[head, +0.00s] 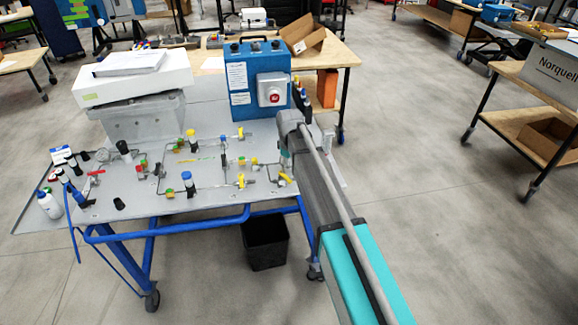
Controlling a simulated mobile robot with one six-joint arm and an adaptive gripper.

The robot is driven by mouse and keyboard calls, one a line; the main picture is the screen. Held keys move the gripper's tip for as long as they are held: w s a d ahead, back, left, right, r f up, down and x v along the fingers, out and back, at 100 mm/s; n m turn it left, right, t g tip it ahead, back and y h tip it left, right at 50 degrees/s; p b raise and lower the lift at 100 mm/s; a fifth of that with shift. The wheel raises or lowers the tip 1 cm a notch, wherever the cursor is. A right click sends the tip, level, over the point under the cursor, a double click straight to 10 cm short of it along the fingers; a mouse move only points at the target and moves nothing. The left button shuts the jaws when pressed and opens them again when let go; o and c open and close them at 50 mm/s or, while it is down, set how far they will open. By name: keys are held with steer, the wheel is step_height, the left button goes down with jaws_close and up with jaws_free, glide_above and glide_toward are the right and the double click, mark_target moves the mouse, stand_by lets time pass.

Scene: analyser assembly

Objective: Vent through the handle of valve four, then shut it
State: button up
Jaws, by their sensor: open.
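A grey panel (118,180) on a blue wheeled frame carries thin tubing and several small valves and fittings. Yellow handles show at the upper middle (192,134), at the middle right (241,181) and near the right edge by my arm (285,178). A red-handled valve (94,174) is at the left. No number can be read, so I cannot tell which valve is four or how its handle stands. My arm reaches up from the lower right over the panel's right edge. My gripper cannot be made out; the arm hides that area.
A blue box with a red button (273,96) stands behind the panel. A grey bin with white boxes (145,118) stands at the back left. A white bottle (49,203) is at the left edge. A black bin (265,243) is below.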

steer(key=shift+r+p, duration=4.45)
steer(key=shift+r, duration=0.35)
steer(key=s+d+f+m+b, duration=0.4)
steer(key=s+d, duration=0.6)
steer(key=s+d+f+m+b, duration=0.4)
steer(key=s+d+f+b, duration=0.1)
steer(key=s+d, duration=0.5)
steer(key=shift+d+f+m+b, duration=0.3)
steer(key=shift+d, duration=0.35)
steer(key=shift+s, duration=0.1)
steer(key=s, duration=0.1)
steer(key=s+d+m, duration=0.2)
steer(key=s, duration=0.1)
